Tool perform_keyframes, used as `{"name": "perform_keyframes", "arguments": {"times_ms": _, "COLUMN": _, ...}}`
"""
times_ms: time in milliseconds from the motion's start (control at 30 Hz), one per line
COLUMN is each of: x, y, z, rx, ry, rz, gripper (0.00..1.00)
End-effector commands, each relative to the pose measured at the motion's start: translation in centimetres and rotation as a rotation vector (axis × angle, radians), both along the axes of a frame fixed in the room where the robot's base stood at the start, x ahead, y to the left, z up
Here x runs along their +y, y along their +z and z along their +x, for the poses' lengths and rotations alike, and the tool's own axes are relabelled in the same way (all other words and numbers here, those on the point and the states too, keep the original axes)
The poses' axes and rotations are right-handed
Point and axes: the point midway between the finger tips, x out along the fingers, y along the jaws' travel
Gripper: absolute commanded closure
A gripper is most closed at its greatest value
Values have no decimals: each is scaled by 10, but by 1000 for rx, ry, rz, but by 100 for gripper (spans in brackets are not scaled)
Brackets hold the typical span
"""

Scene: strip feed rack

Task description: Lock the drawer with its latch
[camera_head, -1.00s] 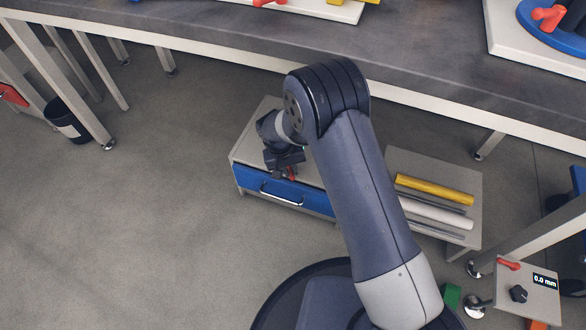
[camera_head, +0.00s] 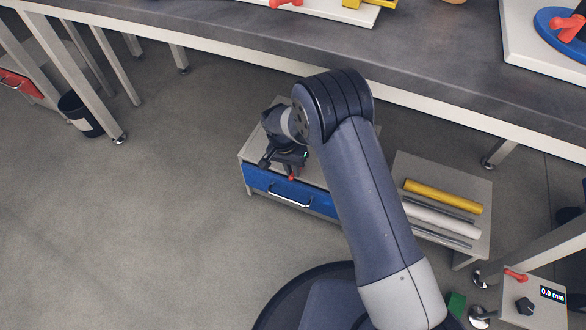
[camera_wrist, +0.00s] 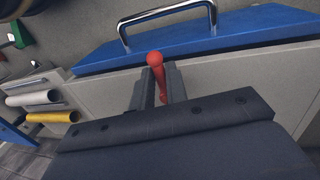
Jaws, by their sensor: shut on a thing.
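The blue drawer (camera_head: 262,184) sits in a low grey cabinet (camera_head: 246,150) under the workbench and looks closed. Its chrome handle (camera_head: 290,198) shows on the front, and again in the wrist view (camera_wrist: 165,13). The red latch (camera_head: 291,178) is on the cabinet top near the front edge above the drawer. In the wrist view the latch (camera_wrist: 155,60) has a round knob pointing toward the drawer front. My gripper (camera_wrist: 160,82) is shut on the latch, one dark finger on each side of its lever. The latch's pivot is hidden by my gripper.
A low shelf (camera_head: 480,190) with yellow, white and grey rolls stands right of the cabinet. The workbench (camera_head: 220,40) overhangs behind. A dark bin (camera_head: 80,112) stands at the left. The floor (camera_head: 130,220) in front and left is clear.

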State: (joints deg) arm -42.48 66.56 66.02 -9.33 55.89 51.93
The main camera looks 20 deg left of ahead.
Motion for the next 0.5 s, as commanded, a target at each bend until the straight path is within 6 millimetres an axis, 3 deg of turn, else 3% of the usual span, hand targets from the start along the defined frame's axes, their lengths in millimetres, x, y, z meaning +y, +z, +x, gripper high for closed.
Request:
{"name": "perform_keyframes", "arguments": {"times_ms": 333, "x": 0, "y": 0, "z": 0, "rx": -1, "ry": -3, "rz": 2, "gripper": 100}}
{"name": "perform_keyframes", "arguments": {"times_ms": 367, "x": 0, "y": 0, "z": 0, "rx": -1, "ry": -3, "rz": 2, "gripper": 83}}
{"name": "perform_keyframes", "arguments": {"times_ms": 500, "x": 0, "y": 0, "z": 0, "rx": -1, "ry": -3, "rz": 2, "gripper": 72}}
